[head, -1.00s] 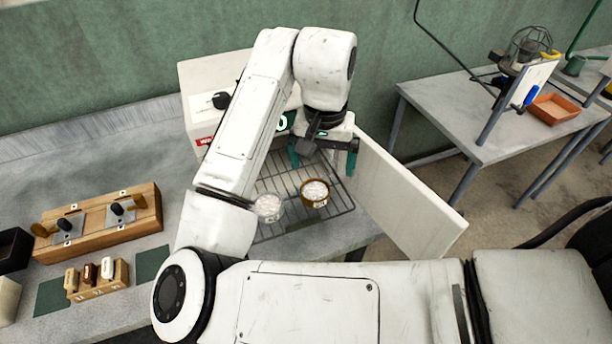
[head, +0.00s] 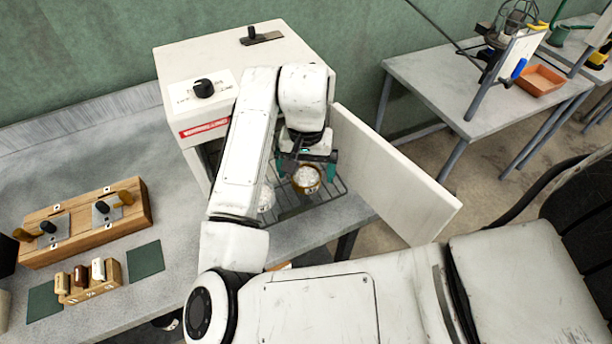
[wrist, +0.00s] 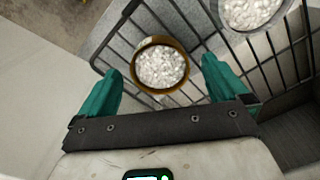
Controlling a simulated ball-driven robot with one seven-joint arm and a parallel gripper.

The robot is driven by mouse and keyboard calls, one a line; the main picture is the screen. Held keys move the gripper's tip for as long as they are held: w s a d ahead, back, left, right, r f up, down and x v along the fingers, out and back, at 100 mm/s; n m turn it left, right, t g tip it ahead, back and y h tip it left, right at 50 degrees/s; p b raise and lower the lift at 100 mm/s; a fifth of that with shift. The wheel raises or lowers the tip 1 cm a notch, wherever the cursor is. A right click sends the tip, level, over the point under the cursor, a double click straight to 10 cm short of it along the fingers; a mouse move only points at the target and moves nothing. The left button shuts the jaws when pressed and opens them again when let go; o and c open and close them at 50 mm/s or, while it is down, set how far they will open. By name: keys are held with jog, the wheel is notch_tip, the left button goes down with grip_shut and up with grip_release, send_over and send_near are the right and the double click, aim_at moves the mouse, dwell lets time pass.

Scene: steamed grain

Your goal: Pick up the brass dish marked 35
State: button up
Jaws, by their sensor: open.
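The brass dish (head: 307,181) holds white grains and stands on the wire rack in front of the white cabinet. It also shows in the wrist view (wrist: 184,92), just beyond and between the teal fingertips. No number can be read on it. My gripper (head: 305,168) is open, with one teal finger on each side of the dish in the picture, and empty. In the wrist view my gripper (wrist: 163,75) has a wide gap between its fingers. I cannot tell whether a finger touches the dish.
A pale dish of grains (head: 266,197) stands left of the brass one, partly hidden by my arm; the wrist view shows it too (wrist: 284,24). The wire rack (head: 325,192) carries both. An open white door (head: 390,178) stands close on the right.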

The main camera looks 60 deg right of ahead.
jog(key=shift+f, duration=0.9)
jog(key=c, duration=1.1)
jog(key=shift+r, duration=0.15)
